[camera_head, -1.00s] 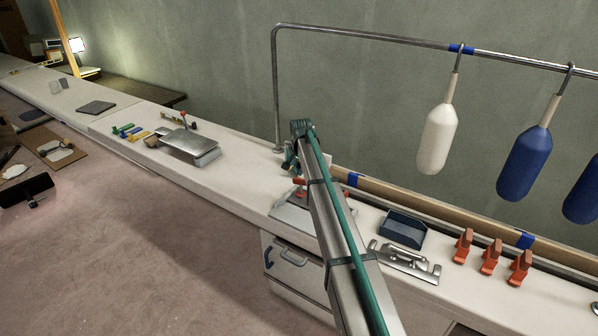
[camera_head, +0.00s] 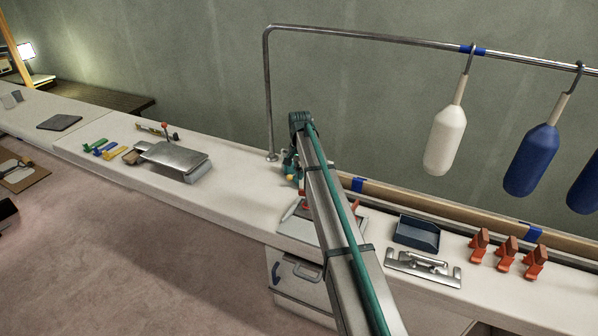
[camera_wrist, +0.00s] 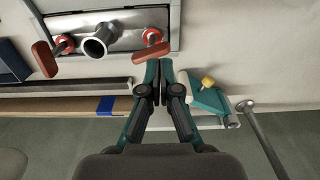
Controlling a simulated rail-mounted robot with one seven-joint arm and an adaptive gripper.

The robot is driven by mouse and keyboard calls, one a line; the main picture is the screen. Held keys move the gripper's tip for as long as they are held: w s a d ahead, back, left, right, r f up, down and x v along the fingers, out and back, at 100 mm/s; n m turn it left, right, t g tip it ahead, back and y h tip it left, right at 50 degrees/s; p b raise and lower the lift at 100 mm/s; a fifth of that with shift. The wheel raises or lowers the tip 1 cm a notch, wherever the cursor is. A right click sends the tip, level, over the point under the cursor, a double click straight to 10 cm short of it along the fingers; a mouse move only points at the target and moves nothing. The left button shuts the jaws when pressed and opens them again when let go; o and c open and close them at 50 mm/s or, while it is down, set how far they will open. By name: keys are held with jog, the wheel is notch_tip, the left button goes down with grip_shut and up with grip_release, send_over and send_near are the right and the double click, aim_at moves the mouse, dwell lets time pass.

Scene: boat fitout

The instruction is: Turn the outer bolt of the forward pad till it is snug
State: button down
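In the wrist view a metal plate (camera_wrist: 124,22) lies at the top, with a short round tube (camera_wrist: 95,46) standing on it. A bolt with a red collar and a red-brown handle (camera_wrist: 46,58) is left of the tube; a similar bolt with a red-brown handle (camera_wrist: 146,54) is right of it. I cannot tell which is the outer bolt. My gripper (camera_wrist: 160,68) has its fingers together, with nothing visible between them. Its tips are just below the right handle; contact is unclear. In the head view my arm hides the gripper and part of the plate (camera_head: 294,228).
A teal part with a yellow knob (camera_wrist: 208,84) and a rail post (camera_wrist: 262,130) stand close right of my gripper. In the head view, a blue tray (camera_head: 417,235), a metal bracket (camera_head: 423,268) and several orange clamps (camera_head: 507,252) are right. Fenders (camera_head: 446,140) hang above.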

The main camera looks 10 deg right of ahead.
notch_tip(320, 180, down, 9)
jog(key=b, duration=0.3)
dwell(0.4)
jog(key=shift+w+d+r, duration=0.1)
jog(key=shift+w+d, duration=0.1)
jog(key=shift+w, duration=0.25)
jog(key=shift+w+d, duration=0.2)
jog(key=shift+w, duration=0.25)
dwell(0.3)
jog(key=shift+s, duration=0.1)
jog(key=p, duration=0.3)
send_near(301, 190)
jog(key=shift+s+a+f, duration=1.05)
jog(key=shift+s+f, duration=0.1)
jog(key=shift+s, duration=0.6)
dwell(0.6)
